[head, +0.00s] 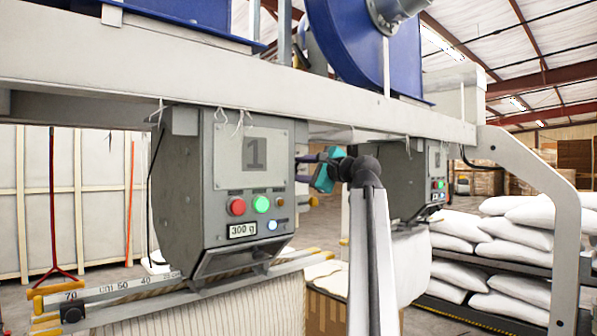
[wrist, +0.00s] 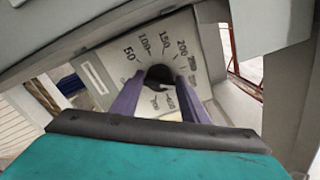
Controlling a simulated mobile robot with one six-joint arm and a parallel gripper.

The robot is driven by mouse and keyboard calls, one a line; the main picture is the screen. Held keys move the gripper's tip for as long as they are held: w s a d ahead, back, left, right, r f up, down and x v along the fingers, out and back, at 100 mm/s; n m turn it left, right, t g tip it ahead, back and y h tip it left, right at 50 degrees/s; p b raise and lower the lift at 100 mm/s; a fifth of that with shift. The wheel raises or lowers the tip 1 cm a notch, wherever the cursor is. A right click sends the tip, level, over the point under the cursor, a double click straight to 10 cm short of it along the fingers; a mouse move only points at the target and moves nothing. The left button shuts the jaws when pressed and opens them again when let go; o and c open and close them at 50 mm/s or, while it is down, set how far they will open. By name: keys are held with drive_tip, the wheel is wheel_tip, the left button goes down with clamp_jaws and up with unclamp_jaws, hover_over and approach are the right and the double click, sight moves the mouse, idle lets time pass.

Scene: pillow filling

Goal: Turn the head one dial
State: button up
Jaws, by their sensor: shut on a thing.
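The head one box (head: 220,185) is a grey filling head marked "1". A dial plate (wrist: 205,95) with printed numbers such as 50, 100, 150 and 200 fills the middle of the wrist view. The dark round dial (wrist: 159,75) sits at its centre. My gripper (wrist: 157,82) has its two purple fingers on either side of the dial and is shut on it. In the head view my gripper (head: 299,158) reaches the right side of the head one box. The dial itself is hidden there.
A second head (head: 412,180) hangs close behind my arm. Grey frame beams (head: 200,70) run overhead. White sacks (head: 500,245) are stacked at right.

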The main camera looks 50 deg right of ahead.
drive_tip(key=shift+f+n+b, duration=0.15)
drive_tip(key=shift+n+b, duration=0.15)
drive_tip(key=shift+n, duration=0.1)
drive_tip(key=shift+d, duration=0.1)
drive_tip(key=shift+n+b, duration=2.55)
drive_tip(key=shift+n, duration=0.15)
drive_tip(key=o, duration=1.1)
drive_tip(key=shift+w+d, duration=0.15)
drive_tip(key=shift+c, duration=0.2)
